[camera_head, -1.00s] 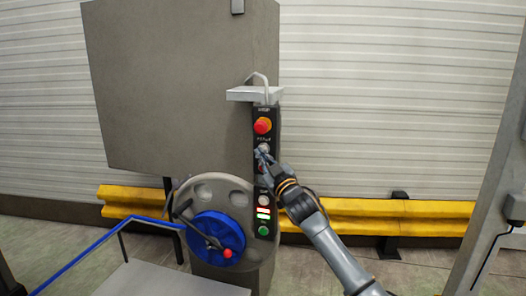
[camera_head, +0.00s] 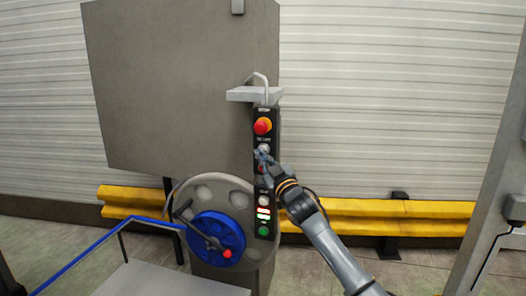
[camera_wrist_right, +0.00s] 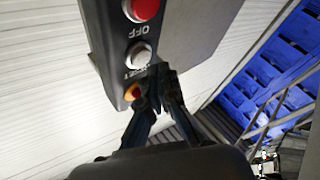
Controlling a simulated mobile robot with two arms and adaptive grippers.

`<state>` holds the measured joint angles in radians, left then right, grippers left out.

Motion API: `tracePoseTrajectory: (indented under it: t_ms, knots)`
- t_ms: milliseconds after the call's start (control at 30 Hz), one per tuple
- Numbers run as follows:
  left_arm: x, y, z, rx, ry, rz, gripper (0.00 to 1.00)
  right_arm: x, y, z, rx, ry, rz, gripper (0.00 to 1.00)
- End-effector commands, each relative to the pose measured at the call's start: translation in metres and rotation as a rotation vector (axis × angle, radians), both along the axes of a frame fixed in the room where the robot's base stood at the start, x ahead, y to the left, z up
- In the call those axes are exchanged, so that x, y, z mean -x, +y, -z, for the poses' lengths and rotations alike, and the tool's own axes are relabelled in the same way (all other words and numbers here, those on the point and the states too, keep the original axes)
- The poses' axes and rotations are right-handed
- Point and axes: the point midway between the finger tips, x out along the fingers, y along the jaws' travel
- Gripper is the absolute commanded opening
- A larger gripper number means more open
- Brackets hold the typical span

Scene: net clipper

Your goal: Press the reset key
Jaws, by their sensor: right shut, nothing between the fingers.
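A black control panel (camera_head: 261,187) runs up the side of the grey machine post. The reset key is a round white button (camera_head: 264,148) below the red-and-yellow emergency stop (camera_head: 262,126); it also shows in the wrist view (camera_wrist_right: 138,55), with a partly hidden label beside it. My right gripper (camera_head: 259,154) is shut and empty, its tips at the panel close to this key. In the wrist view the fingertips (camera_wrist_right: 160,73) appear just beside the key, towards the yellow collar. I cannot tell whether they touch the panel. My left gripper is not in view.
A red OFF button (camera_wrist_right: 140,8) is close to the white key. Lower on the panel are lit indicators (camera_head: 263,214) and a green button (camera_head: 263,231). A grey shelf (camera_head: 255,95) juts out above, and a blue handwheel (camera_head: 215,235) is lower left.

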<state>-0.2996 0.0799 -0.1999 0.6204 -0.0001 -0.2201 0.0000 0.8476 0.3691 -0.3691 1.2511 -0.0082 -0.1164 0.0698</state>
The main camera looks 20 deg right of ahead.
Motion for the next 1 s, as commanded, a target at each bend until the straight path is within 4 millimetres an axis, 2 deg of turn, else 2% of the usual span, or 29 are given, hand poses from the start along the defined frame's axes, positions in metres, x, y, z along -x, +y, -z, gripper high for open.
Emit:
tracePoseTrajectory:
  t_ms: [1000]
  knots:
    - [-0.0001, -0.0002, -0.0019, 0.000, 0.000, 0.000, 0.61, -0.0077, -0.0055, -0.0004, 0.000, 0.000, 0.000, 0.00]
